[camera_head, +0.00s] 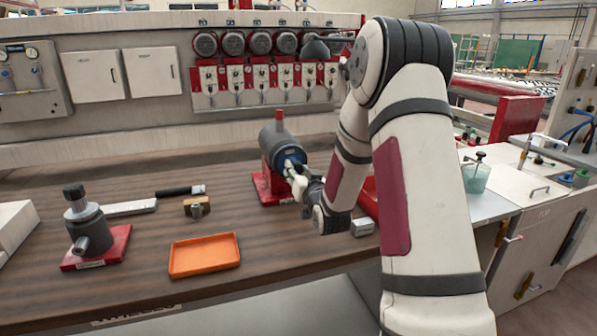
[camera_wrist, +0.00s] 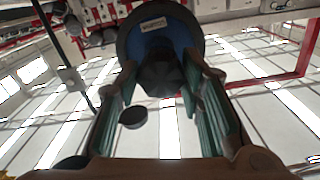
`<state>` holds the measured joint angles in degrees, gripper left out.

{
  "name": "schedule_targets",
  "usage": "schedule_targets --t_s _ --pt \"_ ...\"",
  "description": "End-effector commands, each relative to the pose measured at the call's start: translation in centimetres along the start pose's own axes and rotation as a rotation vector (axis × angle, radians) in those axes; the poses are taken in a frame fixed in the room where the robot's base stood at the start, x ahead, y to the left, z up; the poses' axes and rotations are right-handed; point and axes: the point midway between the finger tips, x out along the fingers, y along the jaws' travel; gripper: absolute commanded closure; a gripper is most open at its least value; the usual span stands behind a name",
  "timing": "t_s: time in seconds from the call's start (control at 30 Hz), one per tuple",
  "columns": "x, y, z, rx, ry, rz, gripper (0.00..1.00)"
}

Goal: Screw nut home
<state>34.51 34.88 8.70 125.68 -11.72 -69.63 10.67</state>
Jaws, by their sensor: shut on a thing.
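A dark grey spindle housing (camera_head: 271,141) with a blue front face stands on a red base (camera_head: 266,190) at the middle of the bench. My gripper (camera_head: 291,168) is at that front face. In the wrist view my gripper (camera_wrist: 162,80) has its green-padded fingers on both sides of a dark nut (camera_wrist: 160,76) and is shut on it. The nut sits in front of the blue flange (camera_wrist: 133,45), and the housing's rim shows around it. The head view does not show the nut clearly behind the fingers. How far the nut is on its thread cannot be told.
An orange tray (camera_head: 205,256), a small brass-coloured block (camera_head: 197,207) and a black-handled tool (camera_head: 180,191) lie left on the bench. A second grey unit (camera_head: 88,228) on a red base stands at far left. A red tray (camera_head: 369,196) is partly behind my arm.

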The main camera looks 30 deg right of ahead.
Motion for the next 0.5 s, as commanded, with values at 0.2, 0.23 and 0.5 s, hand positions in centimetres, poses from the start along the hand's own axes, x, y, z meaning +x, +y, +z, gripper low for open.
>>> schedule_targets --t_s 0.2,0.23,0.5 --pt "-0.12 0.07 -0.22 0.328 -0.001 0.001 0.94" --pt "-0.12 0.13 -0.23 0.373 -0.001 0.002 0.94" --pt "-0.16 0.15 -0.28 0.799 -0.003 0.002 0.94"
